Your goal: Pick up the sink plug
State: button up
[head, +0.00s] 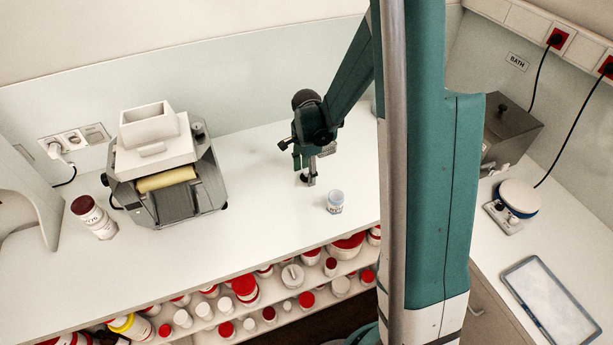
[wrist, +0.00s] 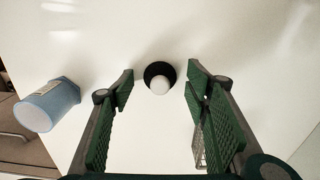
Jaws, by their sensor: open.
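The sink plug, a black round disc with a white knob on top (wrist: 159,84), lies on the white worktop in the wrist view. My gripper (wrist: 160,79) is open, with its green-padded fingers on either side of the plug and a gap on each side. Nothing is held between the fingers. In the head view my gripper (head: 308,170) points down at the worktop, near the back. The plug is too small and too close to the fingertips to make out clearly there.
The mill (head: 154,150) and a red-lidded jar (head: 93,217) stand left. Several jars fill the shelf below. The worktop between mill and gripper is clear.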

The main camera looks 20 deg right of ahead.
aim_at(306, 171)
jog(key=c, duration=0.9)
jog(key=shift+r, duration=0.1)
jog(key=shift+r, duration=4.9)
